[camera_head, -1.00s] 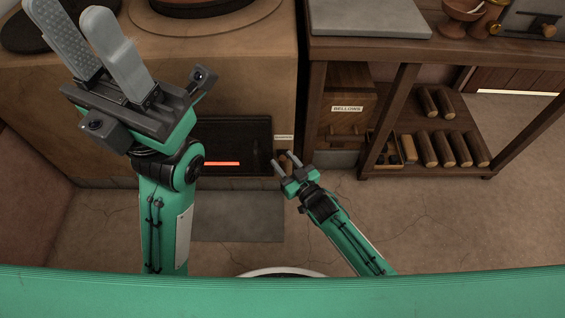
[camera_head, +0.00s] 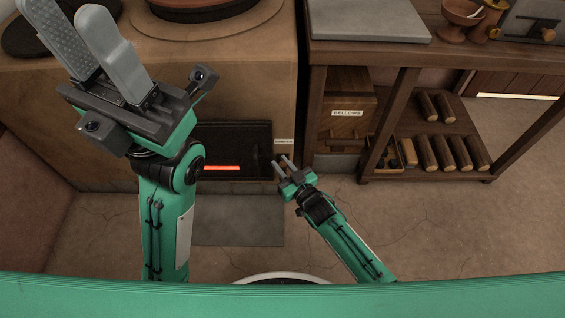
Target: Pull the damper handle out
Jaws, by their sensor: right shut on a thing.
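My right gripper (camera_head: 281,160) is low at the front of the stove, just below a small white label (camera_head: 284,142) whose text is too small to read surely. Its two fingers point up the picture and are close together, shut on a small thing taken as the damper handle. The handle itself is hidden or too small to make out between the fingers. My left gripper (camera_head: 66,14) is large in the upper left, raised over the stove top, with its two fingers apart and nothing between them.
To the right stands a wooden bench (camera_head: 460,52) with a bellows box (camera_head: 350,85) and several wooden rolls below. The floor at right is clear.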

